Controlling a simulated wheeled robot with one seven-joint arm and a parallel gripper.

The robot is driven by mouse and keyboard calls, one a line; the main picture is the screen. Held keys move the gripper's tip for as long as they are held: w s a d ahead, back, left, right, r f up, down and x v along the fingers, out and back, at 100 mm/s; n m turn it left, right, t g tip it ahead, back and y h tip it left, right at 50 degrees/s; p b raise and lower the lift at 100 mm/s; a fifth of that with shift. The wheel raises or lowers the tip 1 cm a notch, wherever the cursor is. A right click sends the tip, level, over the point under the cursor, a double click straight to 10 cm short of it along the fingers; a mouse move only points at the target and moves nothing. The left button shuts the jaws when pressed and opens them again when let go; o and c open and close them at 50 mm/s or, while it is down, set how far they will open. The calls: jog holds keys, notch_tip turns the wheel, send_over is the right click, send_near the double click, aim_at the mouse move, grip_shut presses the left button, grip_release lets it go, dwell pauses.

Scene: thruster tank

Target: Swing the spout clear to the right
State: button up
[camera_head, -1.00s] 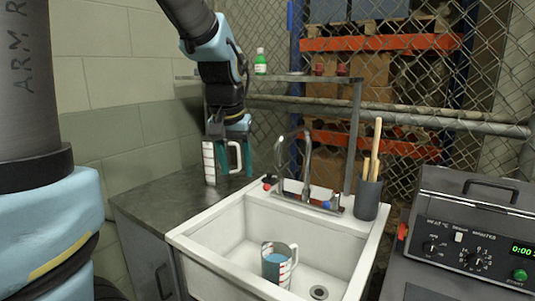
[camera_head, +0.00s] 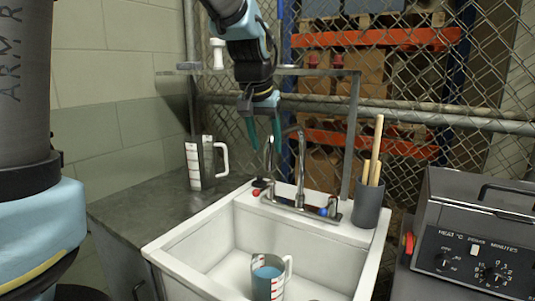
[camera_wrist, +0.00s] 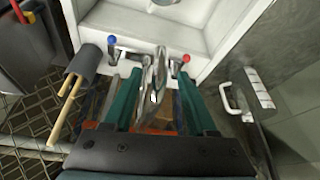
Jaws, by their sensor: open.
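The chrome gooseneck spout (camera_head: 301,168) stands at the back rim of the white sink (camera_head: 190,238), between a red-marked tap handle (camera_head: 257,190) and a blue-marked one (camera_head: 325,211). Its curved end points left in the head view. My gripper (camera_head: 263,145) is open, with its green fingers pointing down beside the spout's curved end. In the wrist view the spout (camera_wrist: 158,70) lies between the two fingers of my gripper (camera_wrist: 157,78). No grip on it shows, and I cannot tell whether a finger touches it.
A jug with blue liquid (camera_head: 268,285) stands in the sink below. Another measuring jug (camera_head: 194,168) stands on the dark counter at left. A grey holder with wooden sticks (camera_head: 369,205) is right of the taps. A rail and wire fence are behind.

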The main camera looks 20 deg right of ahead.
aim_at(267, 148)
jog(key=shift+x, duration=2.25)
grip_shut()
